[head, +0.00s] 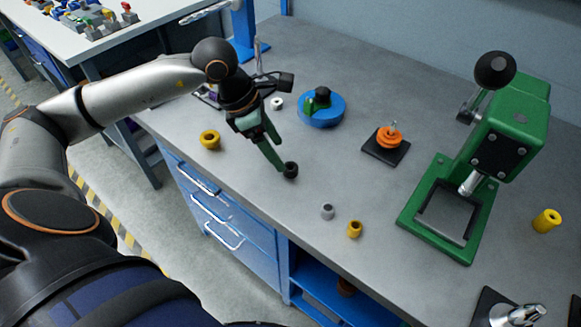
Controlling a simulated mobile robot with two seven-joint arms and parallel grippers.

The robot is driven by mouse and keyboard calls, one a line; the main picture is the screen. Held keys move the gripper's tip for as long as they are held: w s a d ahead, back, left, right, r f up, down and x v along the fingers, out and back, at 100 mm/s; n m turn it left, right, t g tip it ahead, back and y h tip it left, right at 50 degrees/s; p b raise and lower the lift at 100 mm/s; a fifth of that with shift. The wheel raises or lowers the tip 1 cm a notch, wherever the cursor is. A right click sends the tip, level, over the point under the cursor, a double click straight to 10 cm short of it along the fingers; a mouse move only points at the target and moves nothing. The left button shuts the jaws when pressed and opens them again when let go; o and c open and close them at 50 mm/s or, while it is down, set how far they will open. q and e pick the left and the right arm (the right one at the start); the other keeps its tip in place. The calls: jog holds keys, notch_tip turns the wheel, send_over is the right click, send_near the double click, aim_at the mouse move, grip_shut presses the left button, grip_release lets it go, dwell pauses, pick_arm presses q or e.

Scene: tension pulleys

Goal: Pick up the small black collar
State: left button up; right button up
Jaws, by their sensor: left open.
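The small black collar (291,170) is a dark ring on the grey bench top, near the middle of the view. My left gripper (279,164) points down at the bench with its green fingers right beside the collar, on its left side. The fingers are open. The two fingers overlap in this view, so I cannot tell whether the collar is between them or touching them. My right gripper is not in view.
A yellow ring (210,140) lies left; a grey collar (327,212) and a yellow collar (354,229) lie near the front edge. A blue round fixture (321,110), an orange pulley (390,138) on a black plate and a green press (450,200) stand behind and right.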

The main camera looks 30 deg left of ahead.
aim_at(288, 163)
pick_arm(q)
jog(key=x, duration=0.5)
jog(key=shift+d+p, duration=0.4)
jog(key=shift+r, duration=0.1)
jog(key=shift+c, duration=0.3)
grip_shut()
